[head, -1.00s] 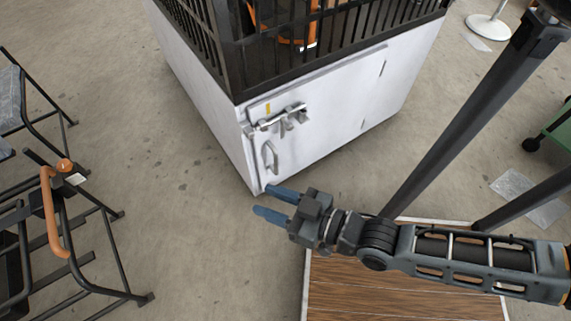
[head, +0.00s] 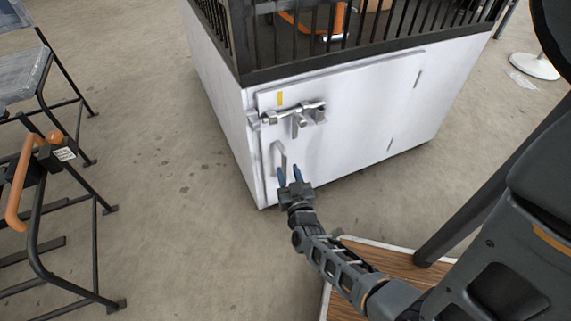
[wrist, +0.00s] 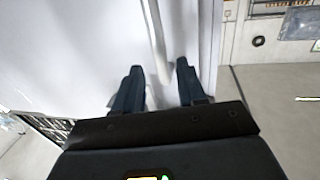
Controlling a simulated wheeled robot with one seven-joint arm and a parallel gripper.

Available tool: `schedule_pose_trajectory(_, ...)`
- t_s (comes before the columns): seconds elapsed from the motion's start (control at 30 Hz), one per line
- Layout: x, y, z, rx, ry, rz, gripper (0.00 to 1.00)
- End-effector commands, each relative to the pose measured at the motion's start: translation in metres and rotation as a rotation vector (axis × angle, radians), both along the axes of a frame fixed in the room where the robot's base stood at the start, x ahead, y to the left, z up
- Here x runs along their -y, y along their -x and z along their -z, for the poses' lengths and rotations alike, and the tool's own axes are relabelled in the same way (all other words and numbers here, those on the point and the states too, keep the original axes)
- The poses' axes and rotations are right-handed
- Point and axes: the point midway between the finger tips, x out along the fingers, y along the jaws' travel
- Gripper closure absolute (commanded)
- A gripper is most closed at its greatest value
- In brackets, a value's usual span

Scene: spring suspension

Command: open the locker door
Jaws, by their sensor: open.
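The white locker door (head: 345,115) is closed, set in the front of the white box under a black barred cage. A silver latch (head: 295,115) crosses its upper left part. A grey bar handle (head: 278,158) stands upright below the latch. My gripper (head: 290,175) is open, its blue fingers pointing at the door by the handle's lower end. In the wrist view the handle (wrist: 155,40) runs down towards the space between my two fingers (wrist: 158,85). I cannot tell whether a finger touches it.
A black metal frame with an orange grip (head: 22,185) stands at the left. A wooden board (head: 400,265) with a pale edge lies at the lower right, beneath my arm. The concrete floor (head: 170,200) left of the locker is clear.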

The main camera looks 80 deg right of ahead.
Motion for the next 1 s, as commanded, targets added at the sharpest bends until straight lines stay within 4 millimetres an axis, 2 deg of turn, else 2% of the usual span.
schedule_pose_trajectory(0.1,0.018,-0.01,0.002,0.001,0.002,0.0,0.6)
schedule_pose_trajectory(0.3,0.039,-0.023,0.001,0.0,0.001,-0.001,0.6)
schedule_pose_trajectory(0.7,0.047,-0.027,0.0,-0.001,-0.002,-0.002,0.6)
schedule_pose_trajectory(0.77,0.047,-0.027,0.0,-0.001,-0.002,-0.002,0.64)
schedule_pose_trajectory(1.0,0.047,-0.027,0.0,0.0,-0.001,-0.002,0.87)
